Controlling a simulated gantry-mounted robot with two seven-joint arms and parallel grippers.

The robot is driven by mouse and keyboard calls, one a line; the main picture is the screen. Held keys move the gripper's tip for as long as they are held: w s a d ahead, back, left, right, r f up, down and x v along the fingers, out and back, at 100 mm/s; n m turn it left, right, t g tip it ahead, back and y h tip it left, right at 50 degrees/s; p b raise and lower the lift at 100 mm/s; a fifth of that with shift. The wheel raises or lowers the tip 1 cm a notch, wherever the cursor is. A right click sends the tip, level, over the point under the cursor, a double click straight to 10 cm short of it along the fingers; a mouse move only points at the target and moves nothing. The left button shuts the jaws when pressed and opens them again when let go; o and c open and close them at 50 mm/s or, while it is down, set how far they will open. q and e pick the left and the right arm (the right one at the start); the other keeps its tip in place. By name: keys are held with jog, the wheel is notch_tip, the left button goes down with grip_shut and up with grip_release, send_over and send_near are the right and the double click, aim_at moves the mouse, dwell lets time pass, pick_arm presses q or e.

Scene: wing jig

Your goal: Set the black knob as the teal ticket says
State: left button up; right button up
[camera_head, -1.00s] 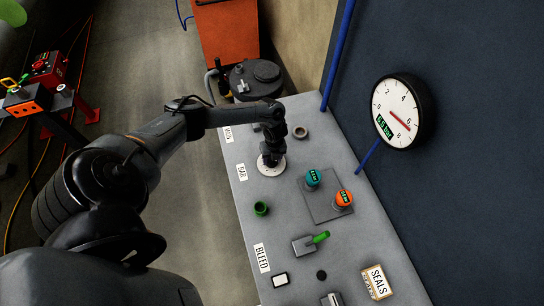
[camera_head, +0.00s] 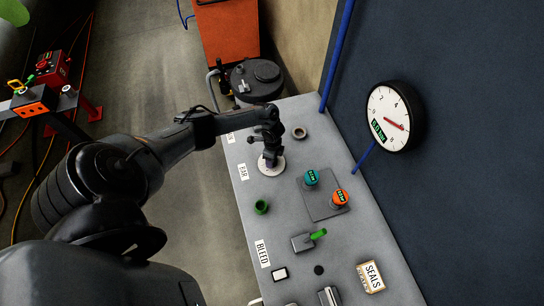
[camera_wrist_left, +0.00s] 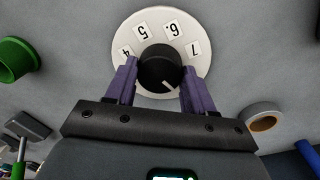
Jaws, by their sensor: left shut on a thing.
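The black knob (camera_wrist_left: 160,68) sits in the middle of a white round dial (camera_wrist_left: 198,25) printed 4, 5, 6 and 7. A short white mark on the knob points toward the lower right in the left wrist view, on the side away from those numbers. My left gripper (camera_wrist_left: 158,83) is shut on the knob, one purple finger on each side. In the head view my left gripper (camera_head: 270,158) covers the knob over the white dial (camera_head: 264,170). A teal-topped ticket (camera_head: 311,177) stands on a grey plate; its print is too small to read. My right gripper is out of view.
An orange-topped piece (camera_head: 340,197) stands beside the teal one. A round gauge (camera_head: 395,116) hangs on the wall, its red needle near 6. A green cup (camera_head: 261,207), a green-handled lever (camera_head: 308,240) and a grey ring (camera_head: 299,132) are on the bench.

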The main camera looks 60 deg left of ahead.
pick_arm(q)
jog(key=n+p, duration=0.1)
jog(key=n, duration=0.2)
jog(key=shift+r+n+p, duration=0.15)
jog(key=shift+n+p, duration=0.15)
jog(key=shift+n, duration=0.6)
jog(key=shift+p, duration=0.3)
jog(key=o, duration=1)
jog(key=shift+r, duration=0.6)
jog(key=r, duration=0.9)
jog(key=shift+w+a+r+p, duration=0.1)
jog(key=shift+a+r+p, duration=0.1)
jog(key=shift+a+p, duration=0.15)
